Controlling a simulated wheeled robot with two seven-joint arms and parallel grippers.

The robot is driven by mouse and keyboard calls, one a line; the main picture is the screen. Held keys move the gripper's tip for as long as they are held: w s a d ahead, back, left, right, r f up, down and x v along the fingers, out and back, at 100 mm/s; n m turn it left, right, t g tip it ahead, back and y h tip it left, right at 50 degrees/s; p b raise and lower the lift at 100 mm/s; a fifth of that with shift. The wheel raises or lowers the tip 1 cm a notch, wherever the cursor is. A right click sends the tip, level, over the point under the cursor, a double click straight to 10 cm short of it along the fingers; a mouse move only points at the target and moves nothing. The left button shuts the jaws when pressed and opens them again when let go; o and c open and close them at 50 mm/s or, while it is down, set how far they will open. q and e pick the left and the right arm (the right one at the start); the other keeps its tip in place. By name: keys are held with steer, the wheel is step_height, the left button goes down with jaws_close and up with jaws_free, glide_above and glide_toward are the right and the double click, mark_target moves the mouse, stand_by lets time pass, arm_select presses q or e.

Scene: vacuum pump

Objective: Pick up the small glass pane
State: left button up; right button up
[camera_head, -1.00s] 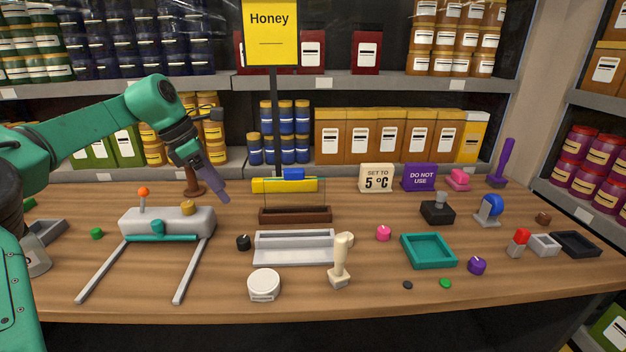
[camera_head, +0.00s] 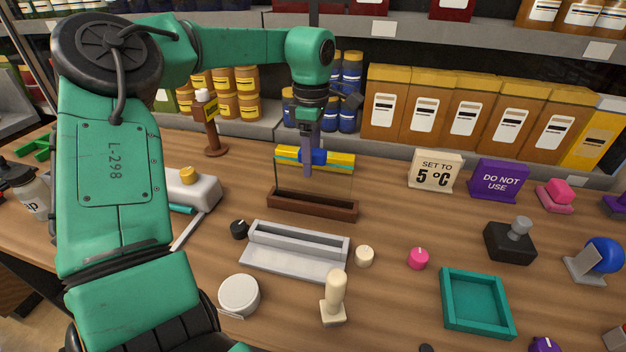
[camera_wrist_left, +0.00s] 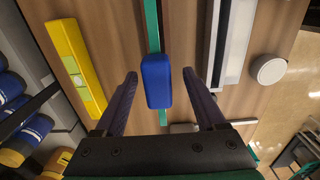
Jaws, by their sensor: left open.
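The small glass pane (camera_head: 335,187) is clear and hard to see. It stands upright in a dark brown slotted holder (camera_head: 312,206). A blue grip piece (camera_head: 314,156) sits on its top edge. In the left wrist view the pane's thin green edge (camera_wrist_left: 153,32) runs under the blue grip piece (camera_wrist_left: 157,82). My left gripper (camera_head: 309,163) points down over the blue piece. In the left wrist view its open fingers (camera_wrist_left: 160,75) lie on either side of the blue piece, with gaps visible. My right gripper is not in view.
A yellow spirit level (camera_head: 341,160) lies behind the pane; it also shows in the left wrist view (camera_wrist_left: 68,50). A grey slotted tray (camera_head: 290,264) is in front. A cream stamp (camera_head: 334,300), teal tray (camera_head: 476,301) and sign (camera_head: 436,171) stand nearby.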

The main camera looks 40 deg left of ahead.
mark_target(313, 176)
arm_select(q)
step_height(313, 176, down, 6)
steer(key=shift+w+r+p, duration=0.1)
steer(key=shift+w+p, duration=0.05)
steer(key=shift+p, duration=0.65)
steer(key=shift+c, duration=0.9)
jaws_close()
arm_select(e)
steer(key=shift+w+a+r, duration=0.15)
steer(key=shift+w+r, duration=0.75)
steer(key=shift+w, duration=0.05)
arm_select(q)
steer(key=shift+r, duration=0.1)
